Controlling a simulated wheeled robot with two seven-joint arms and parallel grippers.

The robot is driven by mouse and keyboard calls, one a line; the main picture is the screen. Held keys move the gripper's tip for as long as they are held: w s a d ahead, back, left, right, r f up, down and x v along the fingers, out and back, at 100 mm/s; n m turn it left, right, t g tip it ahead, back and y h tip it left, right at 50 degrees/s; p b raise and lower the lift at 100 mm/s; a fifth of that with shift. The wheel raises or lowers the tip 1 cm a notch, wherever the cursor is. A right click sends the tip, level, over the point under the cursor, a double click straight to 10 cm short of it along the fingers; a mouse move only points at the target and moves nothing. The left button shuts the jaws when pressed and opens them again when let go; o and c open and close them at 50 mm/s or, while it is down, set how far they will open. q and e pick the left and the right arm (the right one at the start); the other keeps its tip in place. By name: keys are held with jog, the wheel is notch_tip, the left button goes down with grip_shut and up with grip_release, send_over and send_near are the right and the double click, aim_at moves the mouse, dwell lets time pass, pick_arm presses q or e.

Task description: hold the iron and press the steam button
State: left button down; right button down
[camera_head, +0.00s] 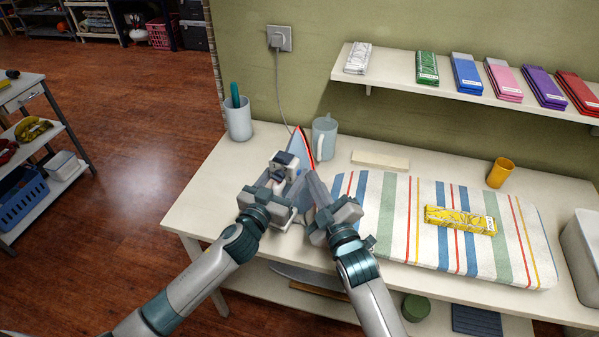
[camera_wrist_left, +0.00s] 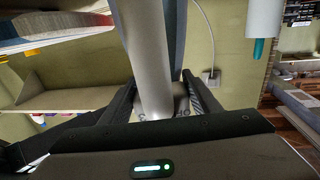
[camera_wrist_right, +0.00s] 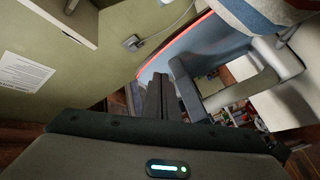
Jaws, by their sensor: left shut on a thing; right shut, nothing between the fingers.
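The iron (camera_head: 300,152) is blue-grey with a red edge and stands with its tip up at the left of the table, near the wall. It also shows in the right wrist view (camera_wrist_right: 208,48). My left gripper (camera_head: 286,176) is shut on its grey handle, which passes between the fingers in the left wrist view (camera_wrist_left: 147,55). My right gripper (camera_head: 313,180) is shut and empty, close beside the iron on its right. Its closed fingers (camera_wrist_right: 163,95) point toward the iron; I cannot tell whether they touch it. I cannot make out the steam button.
A striped cloth (camera_head: 400,225) with a yellow packet (camera_head: 460,220) covers the table's middle. A cord (camera_head: 278,85) runs to the wall socket (camera_head: 280,38). A shelf (camera_head: 400,82) overhangs the back.

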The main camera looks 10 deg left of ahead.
pick_arm(q)
jog(key=shift+f, duration=0.1)
pick_arm(e)
jog(key=shift+w+a, duration=0.2)
jog(key=shift+a, duration=0.6)
dwell(1.0)
jog(key=shift+d, duration=0.2)
jog(key=shift+s+d, duration=0.15)
jog(key=shift+d, duration=0.4)
jog(key=shift+d, duration=0.1)
jog(key=d, duration=0.2)
jog(key=s+d, duration=0.1)
jog(key=d, duration=0.1)
jog(key=shift+d, duration=0.4)
pick_arm(q)
jog(key=c, duration=0.6)
grip_release()
jog(key=shift+o, duration=0.2)
